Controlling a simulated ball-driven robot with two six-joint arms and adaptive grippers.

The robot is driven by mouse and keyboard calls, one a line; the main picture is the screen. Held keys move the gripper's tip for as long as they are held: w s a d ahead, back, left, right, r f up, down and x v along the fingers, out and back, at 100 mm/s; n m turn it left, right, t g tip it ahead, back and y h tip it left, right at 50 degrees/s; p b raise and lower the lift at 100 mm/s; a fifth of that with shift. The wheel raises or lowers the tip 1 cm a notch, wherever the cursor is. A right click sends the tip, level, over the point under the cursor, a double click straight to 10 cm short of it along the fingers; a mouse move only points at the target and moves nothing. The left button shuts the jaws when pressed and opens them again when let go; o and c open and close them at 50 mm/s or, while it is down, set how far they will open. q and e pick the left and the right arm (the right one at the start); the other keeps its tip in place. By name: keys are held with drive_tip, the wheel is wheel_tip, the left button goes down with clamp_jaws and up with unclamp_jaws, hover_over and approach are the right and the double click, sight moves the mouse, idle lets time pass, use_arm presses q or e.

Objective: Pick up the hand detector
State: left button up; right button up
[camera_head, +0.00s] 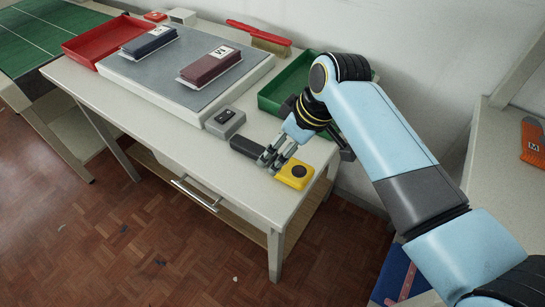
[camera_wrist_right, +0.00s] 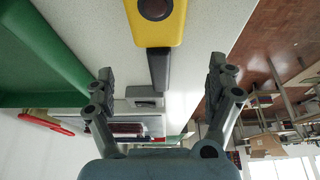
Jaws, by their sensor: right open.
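The hand detector has a yellow head (camera_head: 293,174) with a dark round spot and a dark handle (camera_head: 246,148). It lies near the front right corner of the white table. My right gripper (camera_head: 271,162) is open over the detector, hiding the part where handle and head meet. In the right wrist view, the yellow head (camera_wrist_right: 156,28) is at the top and the dark handle (camera_wrist_right: 160,70) runs down between the open fingers (camera_wrist_right: 162,73), with a gap on both sides. My left gripper is not in view.
A green tray (camera_head: 268,103) stands behind the detector. A small grey box (camera_head: 225,122) is left of the handle. Farther left are a grey-topped platform (camera_head: 165,85) bearing a maroon block (camera_head: 210,66) and a dark blue block, a red tray, and a brush (camera_head: 270,40).

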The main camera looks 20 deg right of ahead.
sight(274, 157)
drive_tip(key=shift+w+a+f, duration=0.1)
drive_tip(key=shift+w+f, duration=0.25)
drive_tip(key=shift+f, duration=0.15)
drive_tip(key=x, duration=0.5)
drive_tip(key=shift+c, duration=1.2)
drive_tip(key=c, duration=0.5)
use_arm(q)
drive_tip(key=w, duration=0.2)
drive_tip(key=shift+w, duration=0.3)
use_arm(e)
drive_tip(key=c, duration=0.7)
